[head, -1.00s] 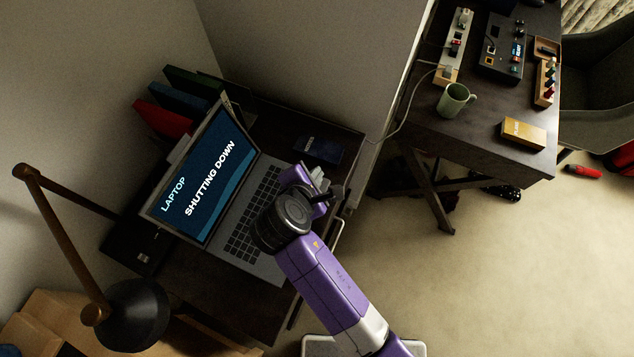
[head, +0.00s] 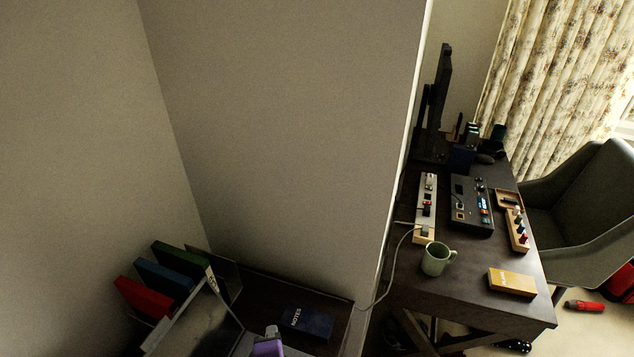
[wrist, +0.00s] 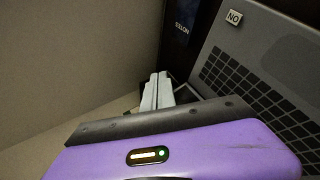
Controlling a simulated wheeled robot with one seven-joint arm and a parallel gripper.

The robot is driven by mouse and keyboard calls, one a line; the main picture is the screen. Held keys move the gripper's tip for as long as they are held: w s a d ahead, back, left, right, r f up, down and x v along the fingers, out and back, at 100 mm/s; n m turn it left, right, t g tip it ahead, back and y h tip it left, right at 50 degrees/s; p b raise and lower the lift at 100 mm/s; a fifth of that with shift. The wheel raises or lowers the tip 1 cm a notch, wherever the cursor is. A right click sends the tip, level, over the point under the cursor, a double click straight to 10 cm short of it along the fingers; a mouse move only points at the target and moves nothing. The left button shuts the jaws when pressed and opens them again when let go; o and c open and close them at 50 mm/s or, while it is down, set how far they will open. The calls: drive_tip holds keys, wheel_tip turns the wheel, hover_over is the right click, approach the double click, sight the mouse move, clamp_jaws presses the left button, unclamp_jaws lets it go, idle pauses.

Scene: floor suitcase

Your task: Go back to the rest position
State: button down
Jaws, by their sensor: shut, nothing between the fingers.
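My gripper (wrist: 158,85) shows in the wrist view as pale grey fingers pressed together beyond the purple wrist housing. It is shut and empty. It is beside the front of the open laptop (wrist: 275,55), whose keyboard and palm rest fill the right of that view. In the head view only a small purple piece of my arm shows at the bottom edge, and the fingers are out of frame.
A right-hand desk (head: 455,275) holds a green mug (head: 436,260), a yellow box (head: 512,282) and a power strip (head: 426,205). A grey chair (head: 575,225) stands beyond.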

drive_tip(key=s+d+r+m+t+h+b, duration=0.1)
drive_tip(key=s+d+r+m, duration=0.3)
drive_tip(key=s+d+m, duration=0.6)
drive_tip(key=s+d+r+m+t+h+b, duration=0.1)
drive_tip(key=s+d+r+m+t+b, duration=0.1)
drive_tip(key=s+d+m, duration=0.8)
drive_tip(key=s+d+r+b, duration=0.1)
drive_tip(key=s+d+r, duration=0.1)
drive_tip(key=s+d, duration=0.7)
drive_tip(key=shift+s+d+m+t+b, duration=0.15)
drive_tip(key=shift+s+m+t+b, duration=0.2)
drive_tip(key=shift+s, duration=1.3)
